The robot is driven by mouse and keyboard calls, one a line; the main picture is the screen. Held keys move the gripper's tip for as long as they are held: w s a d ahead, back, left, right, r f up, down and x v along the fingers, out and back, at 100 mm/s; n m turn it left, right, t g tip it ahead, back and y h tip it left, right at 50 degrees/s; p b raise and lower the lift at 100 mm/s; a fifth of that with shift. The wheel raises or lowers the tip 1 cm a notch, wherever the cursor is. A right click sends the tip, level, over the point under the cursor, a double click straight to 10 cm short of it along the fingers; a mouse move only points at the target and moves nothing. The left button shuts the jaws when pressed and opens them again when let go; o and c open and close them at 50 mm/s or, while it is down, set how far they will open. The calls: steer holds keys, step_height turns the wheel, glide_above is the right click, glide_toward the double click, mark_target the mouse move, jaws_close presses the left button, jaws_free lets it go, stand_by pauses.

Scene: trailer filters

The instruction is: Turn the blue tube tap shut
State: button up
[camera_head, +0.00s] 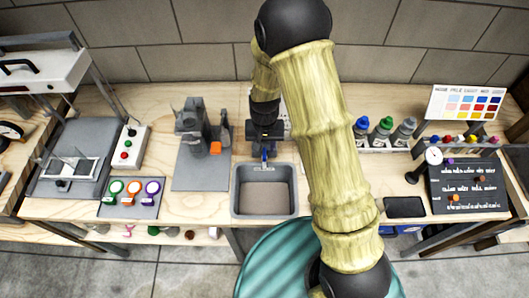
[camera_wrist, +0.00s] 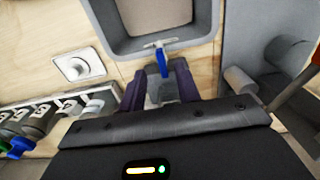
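The blue tube tap (camera_wrist: 163,62) is a small blue lever on a pale crosspiece at the edge of the grey sink (camera_wrist: 205,38). In the wrist view its lever points down the picture, between the tips of my gripper (camera_wrist: 158,84). The two dark purple fingers stand apart on either side, with a visible gap to the lever. A grey part lies between the fingers below the lever. In the head view the blue tap (camera_head: 265,156) shows just below my gripper (camera_head: 264,138), at the back rim of the sink (camera_head: 240,207). Contact is not visible.
A grey machine with an orange part (camera_head: 215,148) stands left of the sink. Bottles with blue, green and grey caps (camera_head: 384,124) stand to the right behind my arm. A white plate with a round knob (camera_wrist: 78,69) lies left of my gripper in the wrist view.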

mark_target(264, 156)
steer(key=shift+f+p, duration=0.3)
steer(key=shift+f, duration=2.35)
jaws_close()
